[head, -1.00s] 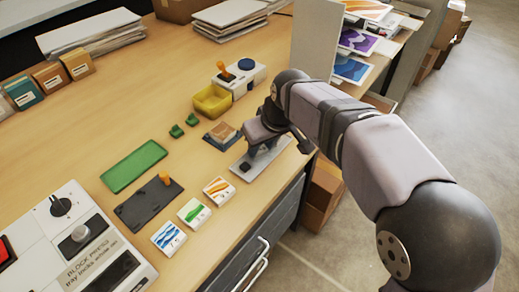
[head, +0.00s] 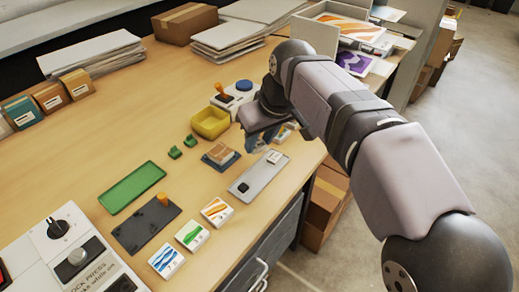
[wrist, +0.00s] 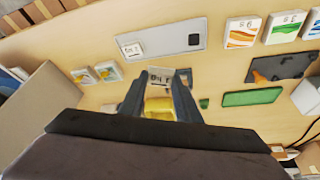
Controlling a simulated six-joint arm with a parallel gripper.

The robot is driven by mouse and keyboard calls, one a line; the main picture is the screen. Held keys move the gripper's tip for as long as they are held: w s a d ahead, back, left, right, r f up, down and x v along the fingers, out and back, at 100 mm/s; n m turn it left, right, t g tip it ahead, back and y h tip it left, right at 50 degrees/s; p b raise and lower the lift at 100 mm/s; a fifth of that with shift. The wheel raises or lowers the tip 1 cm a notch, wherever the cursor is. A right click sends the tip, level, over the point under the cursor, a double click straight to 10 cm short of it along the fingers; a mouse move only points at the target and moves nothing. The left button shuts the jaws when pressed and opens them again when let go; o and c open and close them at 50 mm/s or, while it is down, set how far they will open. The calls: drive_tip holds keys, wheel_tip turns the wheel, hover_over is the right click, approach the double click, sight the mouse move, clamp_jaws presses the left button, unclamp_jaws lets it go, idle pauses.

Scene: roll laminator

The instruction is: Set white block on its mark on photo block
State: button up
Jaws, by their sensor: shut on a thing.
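My gripper (wrist: 159,82) is shut on a small white block (wrist: 160,76) with dark print, seen between the fingertips in the wrist view. In the head view my gripper (head: 262,142) is above the table, behind the grey tray, and the held block is hidden there. The photo block (head: 220,155), with a brown picture on a blue base, lies on the table left of the tray and apart from my gripper. In the wrist view it is mostly hidden behind the fingers and held block. Its mark is too small to make out.
The grey tray (head: 252,181) holds another white block (head: 273,157) and a black block (head: 244,187). Picture cards (head: 193,234) line the front edge.

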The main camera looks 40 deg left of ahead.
drive_tip(key=shift+r+p, duration=0.4)
drive_tip(key=shift+r, duration=0.4)
drive_tip(key=shift+s+a+r+p, duration=0.2)
drive_tip(key=shift+s+r+p, duration=0.2)
drive_tip(key=shift+p, duration=0.7)
drive_tip(key=shift+s+a+f+p, duration=0.1)
drive_tip(key=shift+a+f+p, duration=0.05)
drive_tip(key=shift+p, duration=0.65)
drive_tip(key=shift+n+g, duration=0.3)
drive_tip(key=shift+n, duration=0.6)
drive_tip(key=a+f+p, duration=0.1)
drive_tip(key=a+p, duration=0.2)
drive_tip(key=a+f+p, duration=0.1)
drive_tip(key=a+p, duration=0.2)
drive_tip(key=p, duration=0.1)
drive_tip(key=a+f+p, duration=0.1)
drive_tip(key=a+p, duration=0.2)
drive_tip(key=p, duration=0.1)
drive_tip(key=shift+s+a+f, duration=0.15)
drive_tip(key=shift+s+a, duration=0.1)
drive_tip(key=shift+s, duration=0.15)
drive_tip(key=a+r, duration=0.1)
drive_tip(key=r+n, duration=0.1)
drive_tip(key=r, duration=0.1)
drive_tip(key=a+r+n+g, duration=0.1)
drive_tip(key=shift+w+a+r, duration=0.2)
drive_tip(key=shift+w+a, duration=0.05)
drive_tip(key=shift+a, duration=0.1)
drive_tip(key=shift+f, duration=0.1)
